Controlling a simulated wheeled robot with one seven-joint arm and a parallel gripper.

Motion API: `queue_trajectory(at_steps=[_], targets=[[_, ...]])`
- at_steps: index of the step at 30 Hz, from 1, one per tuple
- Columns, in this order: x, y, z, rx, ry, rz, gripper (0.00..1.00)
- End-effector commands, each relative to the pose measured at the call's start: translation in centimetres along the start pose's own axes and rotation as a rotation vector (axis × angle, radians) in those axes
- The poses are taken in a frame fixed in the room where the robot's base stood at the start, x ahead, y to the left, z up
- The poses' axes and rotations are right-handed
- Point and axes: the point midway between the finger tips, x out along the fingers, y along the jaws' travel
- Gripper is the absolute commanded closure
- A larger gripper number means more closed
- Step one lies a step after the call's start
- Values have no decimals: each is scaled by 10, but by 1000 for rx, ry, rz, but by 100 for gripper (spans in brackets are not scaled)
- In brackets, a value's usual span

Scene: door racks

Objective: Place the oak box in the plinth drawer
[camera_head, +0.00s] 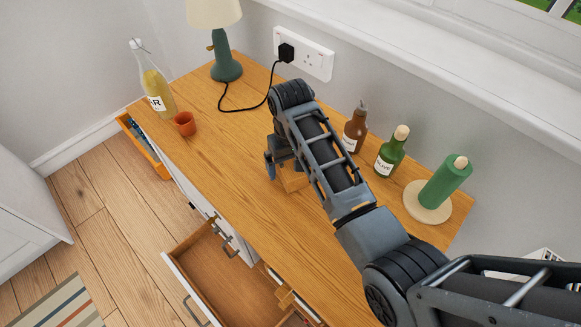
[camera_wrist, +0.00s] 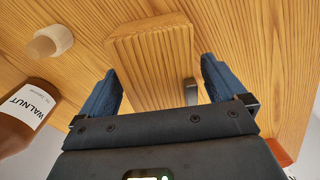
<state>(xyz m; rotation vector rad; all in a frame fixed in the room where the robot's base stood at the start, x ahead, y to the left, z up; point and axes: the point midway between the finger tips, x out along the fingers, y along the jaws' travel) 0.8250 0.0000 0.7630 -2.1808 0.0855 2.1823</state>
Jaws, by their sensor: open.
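The oak box (camera_head: 293,179), a light wooden block, sits on the wooden worktop, partly hidden by my arm. In the wrist view the oak box (camera_wrist: 150,50) lies between my two blue fingers, with gaps on both sides. A small grey metal piece shows at its right side. My gripper (camera_head: 276,160) is open over the box and holds nothing; it also shows in the wrist view (camera_wrist: 158,72). A wide, empty drawer (camera_head: 222,272) stands open below the worktop front. Another open drawer (camera_head: 145,146) shows at the far left. I cannot tell which is the plinth drawer.
Behind my arm stand a brown bottle (camera_head: 355,128), a green bottle (camera_head: 391,152) and a green roll on a round base (camera_head: 440,190). A terracotta cup (camera_head: 184,123), a yellow bottle (camera_head: 156,90) and a corded lamp (camera_head: 226,65) stand left. The worktop's front middle is clear.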

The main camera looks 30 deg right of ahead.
Motion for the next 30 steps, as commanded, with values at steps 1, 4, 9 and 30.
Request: queue_trajectory(at_steps=[1, 4, 9, 30], targets=[[5, 0, 0, 0, -1, 0, 2], [10, 0, 0, 0, 0, 0, 2], [10, 0, 0, 0, 1, 0, 2], [10, 0, 0, 0, 0, 0, 65]])
